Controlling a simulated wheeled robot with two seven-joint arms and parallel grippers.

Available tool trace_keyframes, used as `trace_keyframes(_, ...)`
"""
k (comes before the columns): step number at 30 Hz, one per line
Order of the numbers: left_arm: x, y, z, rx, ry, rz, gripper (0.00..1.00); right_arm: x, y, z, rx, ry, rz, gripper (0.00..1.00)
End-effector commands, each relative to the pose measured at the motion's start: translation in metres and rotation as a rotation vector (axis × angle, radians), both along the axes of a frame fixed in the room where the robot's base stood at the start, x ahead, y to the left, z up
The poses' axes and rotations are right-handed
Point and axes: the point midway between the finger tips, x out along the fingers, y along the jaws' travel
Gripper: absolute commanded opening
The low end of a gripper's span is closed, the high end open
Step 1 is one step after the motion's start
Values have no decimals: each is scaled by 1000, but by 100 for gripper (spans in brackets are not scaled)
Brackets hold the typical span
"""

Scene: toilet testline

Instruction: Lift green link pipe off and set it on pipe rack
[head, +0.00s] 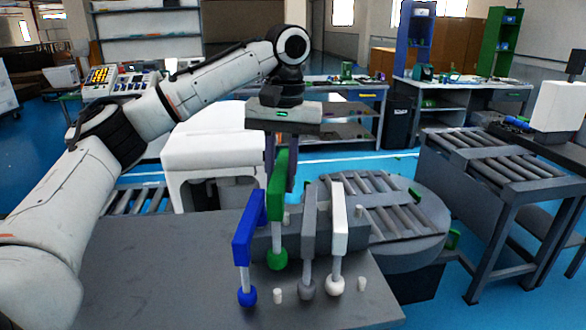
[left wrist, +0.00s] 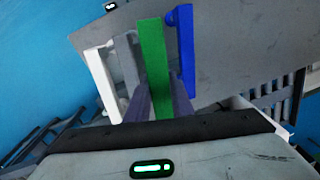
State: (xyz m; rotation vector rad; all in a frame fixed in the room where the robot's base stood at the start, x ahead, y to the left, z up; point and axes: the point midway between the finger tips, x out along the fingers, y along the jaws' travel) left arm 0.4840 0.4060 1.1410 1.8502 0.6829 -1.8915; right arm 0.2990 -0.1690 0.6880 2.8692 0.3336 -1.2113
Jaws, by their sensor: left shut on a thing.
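The green link pipe (head: 277,200) is upright, with a green ball at its lower end, between the blue pipe (head: 243,240) and the grey pipe (head: 309,235). My left gripper (head: 283,170) is shut on its upper part from above and behind. In the left wrist view the green link pipe (left wrist: 154,65) stands between the dark fingers (left wrist: 162,100). Its ball sits higher in the head view than the neighbouring balls; I cannot tell whether it is raised or farther back. The pipe rack cannot be told with certainty. My right gripper is not in view.
A white pipe (head: 339,235) stands right of the grey one. Short pegs (head: 278,296) stick up from the grey table top (head: 165,270). A round roller station (head: 400,235) lies just behind at right. The table's left part is clear.

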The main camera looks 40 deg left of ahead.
Motion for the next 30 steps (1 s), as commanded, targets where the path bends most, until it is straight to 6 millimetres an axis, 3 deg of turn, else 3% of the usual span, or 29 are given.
trace_keyframes(18,0,0,-52,1,-1,1,0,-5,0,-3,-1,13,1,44)
trace_keyframes(30,0,0,-60,-1,-1,0,0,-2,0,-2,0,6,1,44)
